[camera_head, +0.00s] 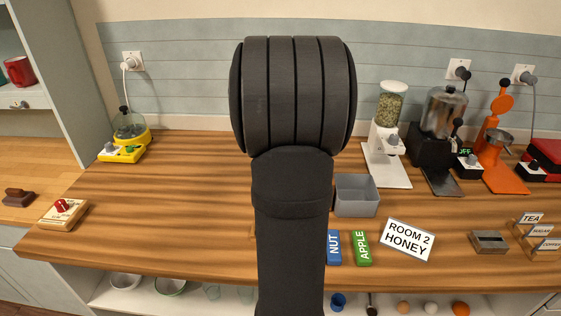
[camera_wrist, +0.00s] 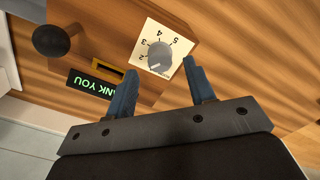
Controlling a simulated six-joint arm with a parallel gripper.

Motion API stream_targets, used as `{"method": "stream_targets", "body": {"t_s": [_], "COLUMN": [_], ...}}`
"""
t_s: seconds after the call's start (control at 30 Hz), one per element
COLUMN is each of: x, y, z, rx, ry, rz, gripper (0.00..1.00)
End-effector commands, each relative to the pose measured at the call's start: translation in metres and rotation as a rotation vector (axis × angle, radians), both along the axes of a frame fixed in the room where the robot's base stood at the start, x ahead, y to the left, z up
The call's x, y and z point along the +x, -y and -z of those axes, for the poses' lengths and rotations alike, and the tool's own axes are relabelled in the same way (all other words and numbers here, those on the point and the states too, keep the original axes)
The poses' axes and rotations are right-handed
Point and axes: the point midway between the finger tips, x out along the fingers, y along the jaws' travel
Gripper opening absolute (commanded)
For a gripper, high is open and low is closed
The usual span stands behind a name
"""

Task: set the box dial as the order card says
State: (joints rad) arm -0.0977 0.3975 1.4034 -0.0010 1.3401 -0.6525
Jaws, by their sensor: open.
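The order card (camera_head: 407,239) lies at the front right of the counter and reads "ROOM 2 HONEY". In the wrist view a wooden box (camera_wrist: 118,32) carries a grey round dial (camera_wrist: 160,57) on a white plate with numbers; 2, 3, 4 and 5 are readable. A dark mark shows on the dial's lower part; I cannot tell which number it points to. A display (camera_wrist: 92,84) on the box reads "ANK YOU", partly hidden by a finger. My gripper (camera_wrist: 160,68) is open, its fingertips on either side of the dial in the picture; contact is unclear. My arm hides the box in the head view.
A blue NUT block (camera_head: 333,247) and a green APPLE block (camera_head: 361,248) lie left of the card. A grey bin (camera_head: 357,196) stands behind them. A black knob (camera_wrist: 51,40) sticks out near the box. A red-switch box (camera_head: 62,212) stands far left; the left counter is mostly clear.

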Motion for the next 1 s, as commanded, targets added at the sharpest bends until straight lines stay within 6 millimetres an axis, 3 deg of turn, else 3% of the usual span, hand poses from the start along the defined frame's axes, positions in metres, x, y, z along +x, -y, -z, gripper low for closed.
{"method": "stream_targets", "body": {"t_s": [0.2, 0.53, 0.77, 1.0], "x": [0.000, 0.000, 0.000, 0.000], "y": [0.000, 0.000, 0.000, 0.000], "z": [0.023, 0.026, 0.026, 0.026], "rx": [0.000, 0.000, 0.000, 0.000], "ry": [-0.001, 0.000, 0.000, 0.000], "rz": [0.000, 0.000, 0.000, 0.060], "gripper": [0.49, 0.49, 0.06, 0.05]}}
